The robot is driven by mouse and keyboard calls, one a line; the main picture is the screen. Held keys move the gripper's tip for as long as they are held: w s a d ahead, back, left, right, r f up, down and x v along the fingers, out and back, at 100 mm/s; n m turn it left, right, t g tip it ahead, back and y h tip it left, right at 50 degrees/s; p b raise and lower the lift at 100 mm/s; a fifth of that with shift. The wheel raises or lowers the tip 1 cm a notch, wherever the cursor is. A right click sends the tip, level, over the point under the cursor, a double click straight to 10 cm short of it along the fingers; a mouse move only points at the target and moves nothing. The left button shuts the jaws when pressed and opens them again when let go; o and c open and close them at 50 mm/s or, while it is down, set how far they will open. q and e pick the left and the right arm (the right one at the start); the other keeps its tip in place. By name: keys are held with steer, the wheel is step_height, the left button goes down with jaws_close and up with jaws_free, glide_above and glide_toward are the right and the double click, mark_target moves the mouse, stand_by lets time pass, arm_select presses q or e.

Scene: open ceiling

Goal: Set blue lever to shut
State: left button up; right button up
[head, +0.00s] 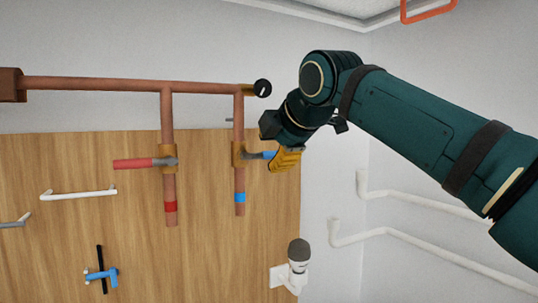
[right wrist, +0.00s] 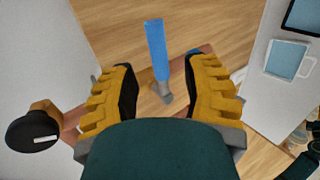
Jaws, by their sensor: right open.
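The blue lever (head: 268,155) sits on a valve on the right vertical copper pipe (head: 239,180), which carries a blue band. It points right, crosswise to the pipe, and its outer end is hidden by my right gripper (head: 287,158). In the right wrist view the blue handle (right wrist: 156,45) and its grey stem show between the two spread yellow fingers of the right gripper (right wrist: 160,78). The fingers are open, one on each side, with gaps to the lever. My left gripper is not in view.
A red lever (head: 132,163) points left on the neighbouring pipe. A black round gauge or cap (head: 262,88) sits at the top pipe's end. A grey-topped white fixture (head: 298,255) is below right. White pipes (head: 420,245) run along the right wall.

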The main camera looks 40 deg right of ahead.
steer(key=v, duration=0.9)
steer(key=shift+s, duration=0.15)
steer(key=shift+r, duration=0.1)
